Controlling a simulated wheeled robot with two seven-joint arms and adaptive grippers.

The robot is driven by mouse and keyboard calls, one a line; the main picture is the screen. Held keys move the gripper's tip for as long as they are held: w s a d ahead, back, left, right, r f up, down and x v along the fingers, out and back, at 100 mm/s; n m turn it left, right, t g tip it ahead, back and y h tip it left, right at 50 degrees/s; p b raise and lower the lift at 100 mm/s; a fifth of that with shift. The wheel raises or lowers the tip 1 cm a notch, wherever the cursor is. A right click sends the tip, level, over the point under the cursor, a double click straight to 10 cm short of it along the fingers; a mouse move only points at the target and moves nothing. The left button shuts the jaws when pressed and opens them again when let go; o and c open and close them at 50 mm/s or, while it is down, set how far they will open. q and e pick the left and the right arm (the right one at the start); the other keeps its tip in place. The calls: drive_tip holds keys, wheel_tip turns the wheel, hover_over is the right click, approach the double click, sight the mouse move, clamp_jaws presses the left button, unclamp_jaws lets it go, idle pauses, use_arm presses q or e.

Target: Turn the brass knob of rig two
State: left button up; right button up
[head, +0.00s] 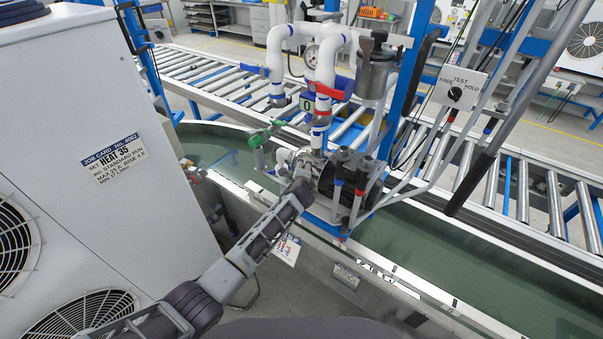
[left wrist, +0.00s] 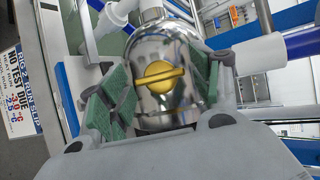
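The brass knob (left wrist: 165,76) is a round yellow disc with a raised bar, on the front of a shiny metal dome (left wrist: 158,112) in the left wrist view. The bar lies nearly level in that picture. My left gripper (left wrist: 152,90) is open, with a green-padded finger on each side of the dome and knob. I cannot tell whether the pads touch the dome. In the head view my left gripper (head: 302,170) is at the pump rig, and its wrist hides the knob. A slip at the left of the wrist view (left wrist: 18,90) reads rig 2. My right gripper is not in view.
White pipes with a gauge (head: 312,57), a red-handled valve (head: 327,92) and a green-handled valve (head: 262,135) crowd the rig. A black pump body (head: 350,185) stands beside my gripper. A white cabinet (head: 90,180) stands at left. A selector switch (head: 455,93) is at right.

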use_arm(q)
drive_tip(key=shift+s+d, duration=0.1)
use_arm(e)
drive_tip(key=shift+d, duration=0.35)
use_arm(q)
drive_tip(key=shift+s+r, duration=0.1)
drive_tip(key=v, duration=1.1)
drive_tip(key=shift+s, duration=0.25)
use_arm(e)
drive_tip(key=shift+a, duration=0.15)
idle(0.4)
use_arm(q)
drive_tip(key=shift+r+n, duration=0.1)
drive_tip(key=shift+n, duration=0.2)
idle(0.3)
